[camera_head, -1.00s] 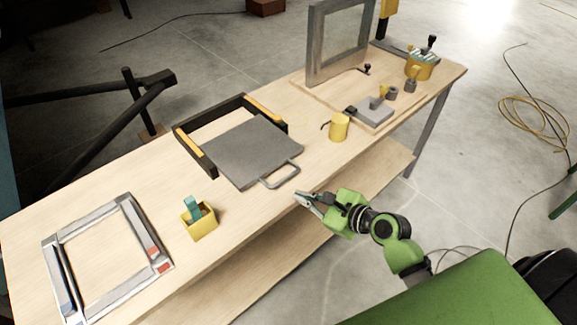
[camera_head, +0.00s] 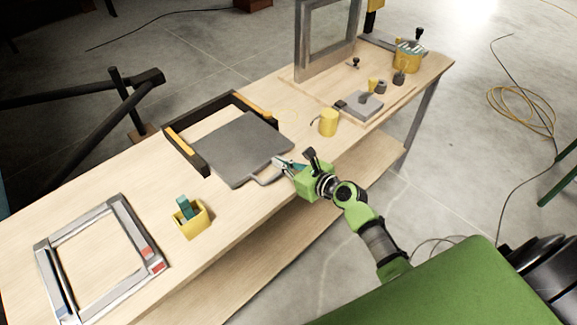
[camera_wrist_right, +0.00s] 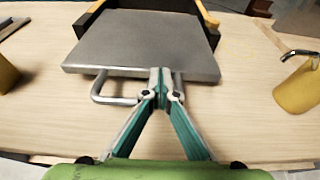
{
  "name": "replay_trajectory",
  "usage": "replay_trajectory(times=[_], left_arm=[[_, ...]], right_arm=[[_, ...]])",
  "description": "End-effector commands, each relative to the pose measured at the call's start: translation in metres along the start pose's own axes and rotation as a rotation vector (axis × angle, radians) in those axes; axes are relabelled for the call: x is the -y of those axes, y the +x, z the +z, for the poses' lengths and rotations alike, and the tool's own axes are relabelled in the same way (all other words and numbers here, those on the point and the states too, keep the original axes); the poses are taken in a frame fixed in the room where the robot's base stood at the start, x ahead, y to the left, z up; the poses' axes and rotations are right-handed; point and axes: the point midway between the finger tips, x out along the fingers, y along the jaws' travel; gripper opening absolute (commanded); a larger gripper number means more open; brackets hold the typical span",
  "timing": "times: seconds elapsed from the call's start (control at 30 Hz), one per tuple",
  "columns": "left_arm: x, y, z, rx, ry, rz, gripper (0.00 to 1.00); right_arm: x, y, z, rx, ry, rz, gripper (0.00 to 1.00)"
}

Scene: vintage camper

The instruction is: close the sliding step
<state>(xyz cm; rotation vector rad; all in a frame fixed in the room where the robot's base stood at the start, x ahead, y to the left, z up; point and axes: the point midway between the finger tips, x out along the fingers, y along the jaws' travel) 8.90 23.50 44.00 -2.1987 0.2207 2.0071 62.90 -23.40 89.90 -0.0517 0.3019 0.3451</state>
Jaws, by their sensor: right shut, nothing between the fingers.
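The sliding step is a flat grey plate (camera_head: 238,148) with a bent metal handle (camera_head: 266,180) on its near edge. The plate sits partly out of a black frame (camera_head: 188,158) with orange strips on its sides. My right gripper (camera_head: 280,162) is at the plate's near edge, by the handle. In the right wrist view the plate (camera_wrist_right: 145,42) fills the upper middle. The shut, empty fingertips (camera_wrist_right: 161,88) overlap the right part of the handle (camera_wrist_right: 112,100) there; I cannot tell if they touch it. My left gripper is not in view.
A yellow mug (camera_head: 328,123) stands to the right of the step. A yellow box (camera_head: 194,224) with a teal piece and a grey metal frame (camera_head: 122,210) are to the left. Bare tabletop lies between the step and the yellow box.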

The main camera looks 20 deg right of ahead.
Motion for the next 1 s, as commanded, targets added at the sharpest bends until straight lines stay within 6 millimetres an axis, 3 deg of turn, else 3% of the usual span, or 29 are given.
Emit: replay_trajectory(times=[0.47,0.57,0.8,1.0], left_arm=[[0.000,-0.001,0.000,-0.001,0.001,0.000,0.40],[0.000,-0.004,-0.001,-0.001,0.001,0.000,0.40],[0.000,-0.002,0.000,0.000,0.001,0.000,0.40],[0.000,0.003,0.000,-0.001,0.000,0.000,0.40]], right_arm=[[0.000,0.008,0.002,0.001,0.000,0.000,0.00],[0.001,0.023,0.009,0.003,0.001,-0.001,0.00],[0.000,0.080,0.025,0.004,0.002,-0.001,0.00],[0.000,0.110,0.033,0.001,-0.001,-0.001,0.00]])
